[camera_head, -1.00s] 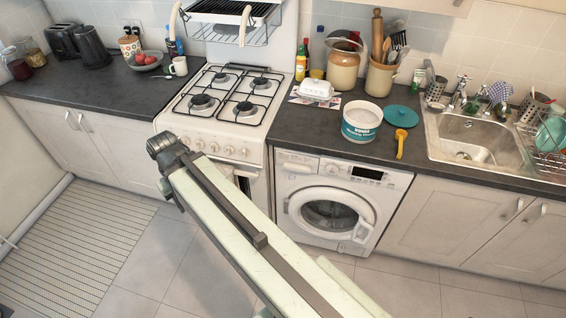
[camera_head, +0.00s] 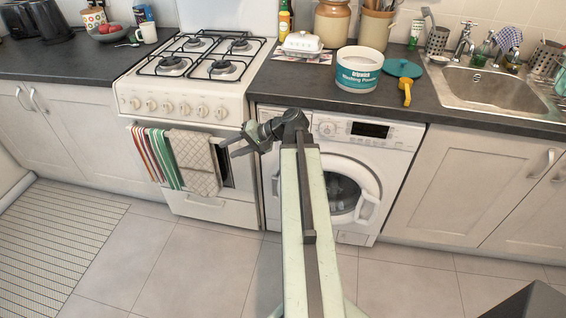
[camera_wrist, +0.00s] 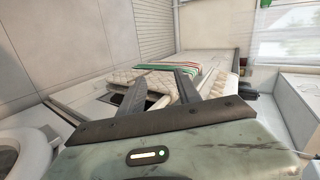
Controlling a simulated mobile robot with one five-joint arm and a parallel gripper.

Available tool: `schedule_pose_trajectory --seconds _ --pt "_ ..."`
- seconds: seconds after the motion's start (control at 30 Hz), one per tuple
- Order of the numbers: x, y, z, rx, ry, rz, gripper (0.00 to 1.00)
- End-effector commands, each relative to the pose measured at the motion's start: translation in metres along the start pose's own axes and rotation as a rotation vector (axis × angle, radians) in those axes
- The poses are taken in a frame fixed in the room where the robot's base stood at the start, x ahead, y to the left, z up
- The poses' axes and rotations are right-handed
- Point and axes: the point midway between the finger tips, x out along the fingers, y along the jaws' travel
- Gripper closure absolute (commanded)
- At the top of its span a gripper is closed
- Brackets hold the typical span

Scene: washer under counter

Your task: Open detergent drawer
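The washing machine (camera_head: 398,146) is white and stands under the counter, right of the cooker. Its round door (camera_head: 345,190) looks shut and is partly covered by my arm. The detergent drawer is at the top left of the washer front; my wrist hides most of it, so I cannot tell its state. Part of the washer's round door (camera_wrist: 22,152) shows at lower left there.
The cooker (camera_head: 190,98) stands left of the washer, with striped and quilted towels (camera_head: 196,162) hanging on its front. A washing powder tub (camera_head: 359,74) and yellow scoop (camera_head: 406,92) stand on the counter (camera_head: 300,85). The tiled floor (camera_head: 190,255) in front is clear.

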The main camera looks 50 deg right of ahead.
Motion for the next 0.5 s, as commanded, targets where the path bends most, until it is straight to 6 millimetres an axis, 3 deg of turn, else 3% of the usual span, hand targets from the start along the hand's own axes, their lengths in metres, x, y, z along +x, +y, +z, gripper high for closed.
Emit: schedule_pose_trajectory --seconds 0.03,0.2,0.33,0.5 --pt "-0.007 0.052 -0.021 0.049 0.078 -0.077 0.60" --pt "-0.089 0.120 -0.073 0.158 0.308 -0.330 0.60" --pt "-0.141 0.149 -0.089 0.195 0.424 -0.455 0.60" --pt "-0.171 0.158 -0.095 0.208 0.482 -0.517 0.60"
